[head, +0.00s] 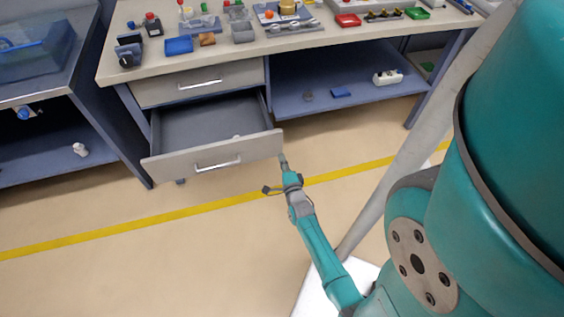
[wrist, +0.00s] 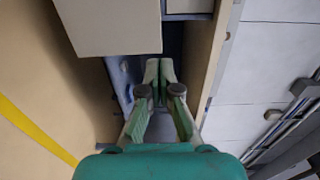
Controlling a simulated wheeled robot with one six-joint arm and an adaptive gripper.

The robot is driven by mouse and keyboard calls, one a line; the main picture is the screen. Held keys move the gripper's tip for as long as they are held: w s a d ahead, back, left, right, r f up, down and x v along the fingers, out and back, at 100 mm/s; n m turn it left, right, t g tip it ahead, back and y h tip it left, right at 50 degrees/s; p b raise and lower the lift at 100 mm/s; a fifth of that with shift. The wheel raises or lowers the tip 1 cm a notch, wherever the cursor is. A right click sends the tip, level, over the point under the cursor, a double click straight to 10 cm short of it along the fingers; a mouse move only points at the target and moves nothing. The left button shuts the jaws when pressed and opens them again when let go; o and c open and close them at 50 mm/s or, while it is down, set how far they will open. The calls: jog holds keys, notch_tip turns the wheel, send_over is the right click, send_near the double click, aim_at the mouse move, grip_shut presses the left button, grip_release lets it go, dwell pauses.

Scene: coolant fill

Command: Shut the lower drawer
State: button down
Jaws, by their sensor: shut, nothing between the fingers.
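The lower drawer (head: 211,157) is pulled well out from under the bench, with its grey interior showing. Its pale front has a metal handle (head: 218,166). My gripper (head: 283,160) is at the right end of the drawer front, in front of the bench's open shelf bay. Whether it touches the front cannot be told. In the wrist view, my gripper (wrist: 159,65) has its fingertips together with nothing between them. A pale panel, apparently the drawer front (wrist: 108,25), is at the upper left, beside the fingers.
The upper drawer (head: 198,84) is shut above it. The bench top (head: 285,42) holds several parts and trays. The lower shelf (head: 345,98) carries a few small items. A small white object (head: 236,137) shows inside the drawer. The floor in front is clear, with a yellow line (head: 170,218).

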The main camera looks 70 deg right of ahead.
aim_at(273, 134)
jog(key=x, duration=1)
jog(key=shift+w+d, duration=0.15)
jog(key=shift+w, duration=0.05)
